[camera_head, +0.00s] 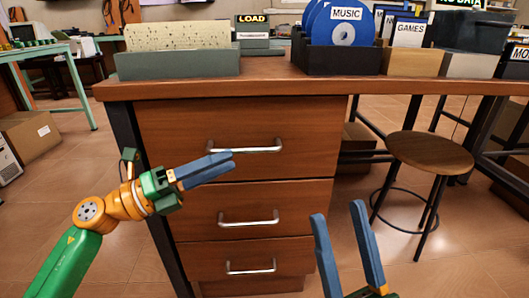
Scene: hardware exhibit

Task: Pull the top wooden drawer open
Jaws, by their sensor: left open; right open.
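The top wooden drawer (300,118) is the tallest of three brown drawer fronts under the desk. It looks closed, flush with the desk frame. Its silver bar handle (244,147) runs across its lower middle. My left gripper (230,160) comes in from the left with blue fingers pointing right. My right gripper (338,215) is open and empty at the bottom, right of the lower drawers.
The middle drawer (300,208) and bottom drawer (195,258) are closed below. The desk top (270,84) carries a card box (178,64) and a black disc box (345,62). A round stool (430,152) stands at the right. The floor in front of the stool is clear.

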